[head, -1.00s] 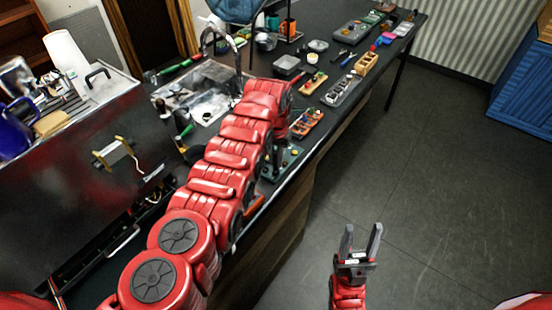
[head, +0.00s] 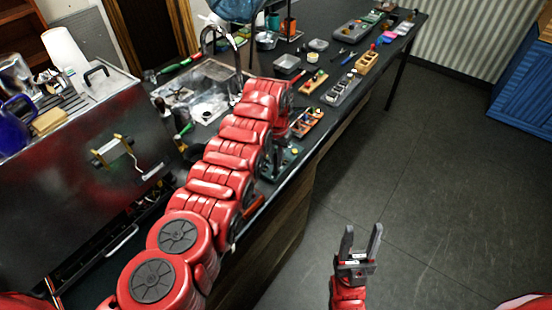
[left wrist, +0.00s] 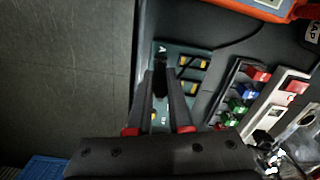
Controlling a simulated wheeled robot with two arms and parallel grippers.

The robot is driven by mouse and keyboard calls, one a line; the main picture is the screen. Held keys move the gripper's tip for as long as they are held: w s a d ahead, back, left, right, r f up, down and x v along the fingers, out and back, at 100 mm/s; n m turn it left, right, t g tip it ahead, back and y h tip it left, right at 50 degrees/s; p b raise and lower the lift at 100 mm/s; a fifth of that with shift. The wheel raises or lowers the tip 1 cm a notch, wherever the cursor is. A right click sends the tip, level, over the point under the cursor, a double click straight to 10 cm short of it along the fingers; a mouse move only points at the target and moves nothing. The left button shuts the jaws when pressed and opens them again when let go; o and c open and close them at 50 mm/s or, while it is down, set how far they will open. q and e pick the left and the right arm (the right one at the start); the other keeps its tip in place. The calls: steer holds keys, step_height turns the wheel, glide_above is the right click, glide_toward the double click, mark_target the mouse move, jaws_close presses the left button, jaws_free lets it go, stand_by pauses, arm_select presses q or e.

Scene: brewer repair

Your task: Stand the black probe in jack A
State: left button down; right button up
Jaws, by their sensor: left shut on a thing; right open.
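In the left wrist view, my left gripper (left wrist: 160,82) is shut on a dark, slim thing, apparently the black probe (left wrist: 160,84), between its fingertips. Just under it is a teal board (left wrist: 202,52) with a letter A near its far end and yellow-and-black parts on its right side. The probe's lower end and the jack A opening are hidden, so I cannot tell whether the probe is in it. In the head view the teal board (head: 293,154) shows beside my left arm, and the left gripper (head: 279,168) points down at it. My right gripper (head: 361,240) is open and empty over the floor.
A tray of red, blue and green parts (left wrist: 240,95) lies right of the board in the left wrist view. An orange-edged thing (left wrist: 262,8) is beyond. The bench (head: 345,97) carries several small trays; the floor (head: 410,170) to its right is clear.

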stand_by(0.3)
arm_select(q)
steer(key=c, duration=0.8)
jaws_free()
steer(key=shift+o, duration=0.2)
steer(key=shift+r+b, duration=0.65)
steer(key=shift+r, duration=0.2)
step_height(320, 180, up, 7)
steer(key=b, duration=0.2)
steer(key=shift+b, duration=0.4)
step_height(320, 180, up, 9)
steer(key=p, duration=0.7)
steer(key=shift+f, duration=0.2)
